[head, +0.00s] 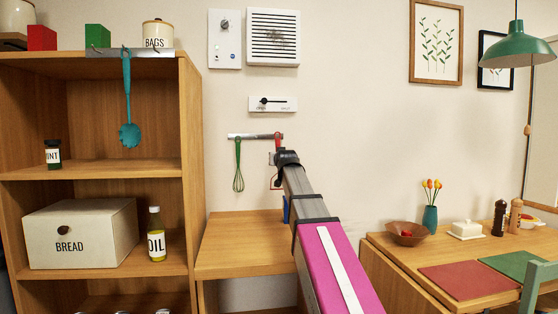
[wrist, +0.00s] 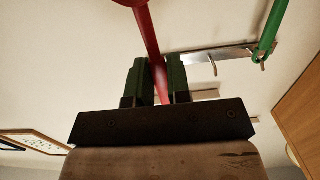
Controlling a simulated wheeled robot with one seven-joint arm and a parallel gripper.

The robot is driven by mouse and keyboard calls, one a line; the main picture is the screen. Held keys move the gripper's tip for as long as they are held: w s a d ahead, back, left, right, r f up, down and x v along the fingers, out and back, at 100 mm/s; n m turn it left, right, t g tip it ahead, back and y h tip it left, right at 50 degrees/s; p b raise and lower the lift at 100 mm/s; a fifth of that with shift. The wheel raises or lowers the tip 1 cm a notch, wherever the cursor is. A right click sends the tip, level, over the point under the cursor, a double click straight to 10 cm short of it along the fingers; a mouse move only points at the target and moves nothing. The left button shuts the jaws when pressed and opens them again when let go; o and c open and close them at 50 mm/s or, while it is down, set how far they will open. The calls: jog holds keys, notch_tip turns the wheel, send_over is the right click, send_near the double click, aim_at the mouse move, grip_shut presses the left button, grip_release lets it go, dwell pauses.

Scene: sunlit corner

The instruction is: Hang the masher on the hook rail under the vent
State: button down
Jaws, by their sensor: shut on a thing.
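The red masher (wrist: 150,38) is between the two green fingers of my gripper (wrist: 157,78), which is shut on its handle. In the head view the masher's red top (head: 278,138) shows at the right end of the hook rail (head: 250,136), above my gripper (head: 280,158). My arm hides most of the masher there. The rail is on the wall below the vent (head: 273,37). In the wrist view the rail (wrist: 215,57) runs right from beside the handle, with bare hooks showing. I cannot tell whether the masher touches a hook.
A green whisk (head: 238,165) hangs at the rail's left part. A white panel with a black slider (head: 272,104) is above the rail. A wooden counter (head: 240,245) is below. A shelf unit (head: 190,150) stands left, with a teal ladle (head: 129,135) hanging from it.

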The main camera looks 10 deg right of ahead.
jog(key=w+f, duration=0.1)
jog(key=w, duration=0.7)
jog(key=shift+w+f, duration=0.2)
jog(key=shift+f, duration=0.1)
dwell(0.8)
dwell(0.5)
